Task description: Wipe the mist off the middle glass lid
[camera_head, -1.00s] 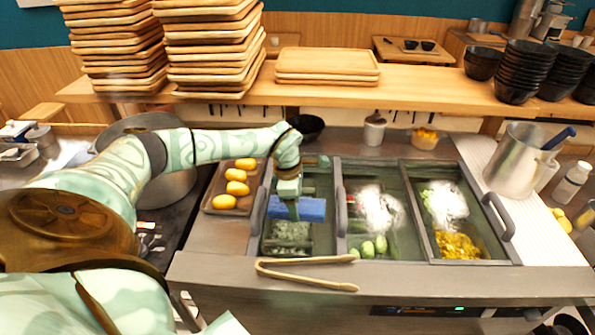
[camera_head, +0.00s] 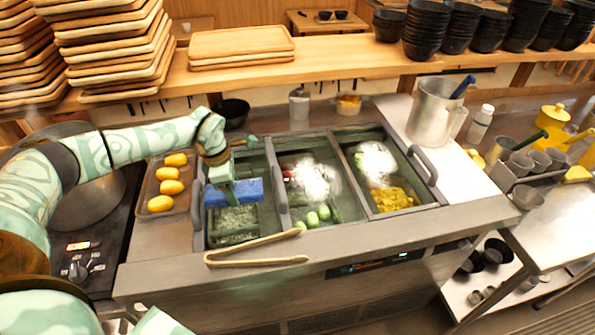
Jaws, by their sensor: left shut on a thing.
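The middle glass lid (camera_head: 289,158) covers the middle compartment of the counter unit, and a white mist patch (camera_head: 318,180) lies on it. Green and some red food shows through the clear parts. The right glass lid (camera_head: 352,150) also has a white mist patch (camera_head: 375,160), with yellow and green food below. My left gripper (camera_head: 231,190) is shut on a blue sponge (camera_head: 246,192) over the left lid, left of the middle lid. The left lid shows no white patch around the sponge. Whether the sponge touches the glass is hard to tell. My right gripper is not in view.
Wooden tongs (camera_head: 255,252) lie along the front edge of the lids. A tray of yellow items (camera_head: 168,187) is to the left. A steel pot (camera_head: 432,110) stands at right. Stacked trays (camera_head: 115,45) and black bowls (camera_head: 425,32) stand on the back shelf (camera_head: 330,58).

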